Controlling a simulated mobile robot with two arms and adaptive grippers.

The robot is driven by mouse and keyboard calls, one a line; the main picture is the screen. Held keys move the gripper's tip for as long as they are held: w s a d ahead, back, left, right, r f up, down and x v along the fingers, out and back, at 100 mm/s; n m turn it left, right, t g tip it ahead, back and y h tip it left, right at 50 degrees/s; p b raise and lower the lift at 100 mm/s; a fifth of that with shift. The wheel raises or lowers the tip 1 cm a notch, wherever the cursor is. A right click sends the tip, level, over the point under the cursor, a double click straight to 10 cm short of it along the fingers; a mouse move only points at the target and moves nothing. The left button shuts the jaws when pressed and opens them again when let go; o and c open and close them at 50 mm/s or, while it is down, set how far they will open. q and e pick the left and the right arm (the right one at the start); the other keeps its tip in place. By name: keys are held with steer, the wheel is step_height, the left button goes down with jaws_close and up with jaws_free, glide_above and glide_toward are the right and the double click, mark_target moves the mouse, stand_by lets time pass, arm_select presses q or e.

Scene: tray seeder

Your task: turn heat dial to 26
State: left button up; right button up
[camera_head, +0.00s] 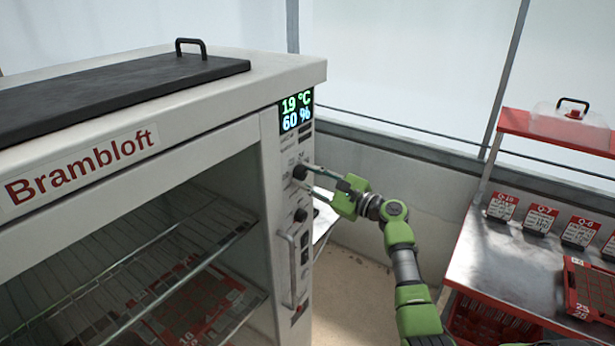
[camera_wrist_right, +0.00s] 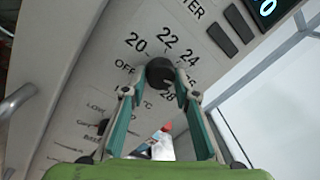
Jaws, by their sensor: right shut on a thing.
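The heat dial (camera_wrist_right: 160,72) is a round black knob on the white control panel of the cabinet. Printed around it are OFF, 20, 22, 24 and 28; the spot between 24 and 28 is partly covered by my fingers. My right gripper (camera_wrist_right: 157,90) is shut on the dial, one finger on each side. In the head view the dial (camera_head: 300,172) sits below the display, with the right gripper (camera_head: 309,178) at it. The display (camera_head: 297,110) reads 19 °C and 60 %. The dial's pointer cannot be made out. My left gripper is out of view.
The white Brambloft cabinet (camera_head: 290,65) has wire shelves inside and a black lid on top. A second knob (camera_head: 300,215) and a vertical handle (camera_head: 287,270) are below the dial. A metal bench (camera_head: 470,250) with labelled cards stands at the right.

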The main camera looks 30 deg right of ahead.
steer(key=shift+f, duration=0.1)
steer(key=o, duration=1.1)
steer(key=shift+s, duration=0.1)
steer(key=v, duration=1.1)
steer(key=shift+s+d+f, duration=0.1)
steer(key=shift+s+d, duration=0.1)
steer(key=shift+s, duration=0.15)
